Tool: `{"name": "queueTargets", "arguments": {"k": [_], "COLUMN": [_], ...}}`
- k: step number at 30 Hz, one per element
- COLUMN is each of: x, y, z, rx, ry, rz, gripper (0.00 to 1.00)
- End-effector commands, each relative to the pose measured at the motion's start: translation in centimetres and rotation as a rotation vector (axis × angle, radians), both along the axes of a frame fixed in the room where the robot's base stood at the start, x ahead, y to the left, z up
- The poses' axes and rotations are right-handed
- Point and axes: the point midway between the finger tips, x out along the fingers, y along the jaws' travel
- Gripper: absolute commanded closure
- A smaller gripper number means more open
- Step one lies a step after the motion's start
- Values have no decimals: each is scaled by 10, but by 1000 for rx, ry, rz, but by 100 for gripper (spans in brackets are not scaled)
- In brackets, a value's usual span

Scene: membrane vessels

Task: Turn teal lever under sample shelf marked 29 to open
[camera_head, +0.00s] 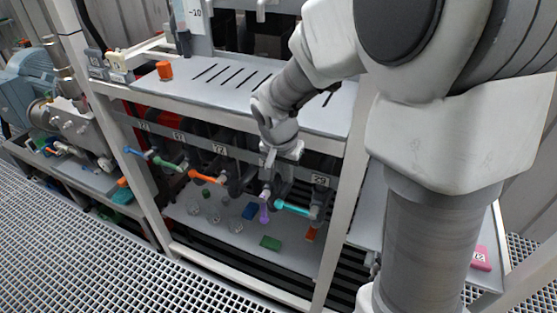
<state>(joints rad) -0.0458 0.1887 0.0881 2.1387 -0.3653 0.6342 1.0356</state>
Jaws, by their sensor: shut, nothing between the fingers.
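The teal lever (293,208) is under the shelf, below and left of the tag marked 29 (320,180). It lies roughly level, its handle reaching left from a dark valve body (318,206). My gripper (270,163) is shut and empty, in front of the shelf's front rail. It is above and a little left of the teal lever, apart from it. My wrist hides part of the rail and the tag area over the purple lever. The fingertips are small and partly lost against the dark valves.
A purple lever (264,207) hangs downward just left of the teal one. Orange (207,178), green (170,164) and blue (136,153) levers follow further left. The shelf (225,100) and its upright post (345,200) border the space. Glassware and colored blocks are on the lower shelf.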

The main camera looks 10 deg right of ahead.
Motion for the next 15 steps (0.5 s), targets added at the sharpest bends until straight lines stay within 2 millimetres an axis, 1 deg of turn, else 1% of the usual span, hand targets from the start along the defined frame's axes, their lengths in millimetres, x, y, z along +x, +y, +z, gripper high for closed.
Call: {"name": "queueTargets", "arguments": {"k": [1,9,13,15], "x": [1,13,19,18], "y": [-2,-12,-15,-15], "z": [-11,-66,-88,-100], "rx": [-1,0,-1,-1], "ry": [4,6,6,5], "rz": [-1,-1,1,2], "gripper": [100,100,100,100]}}
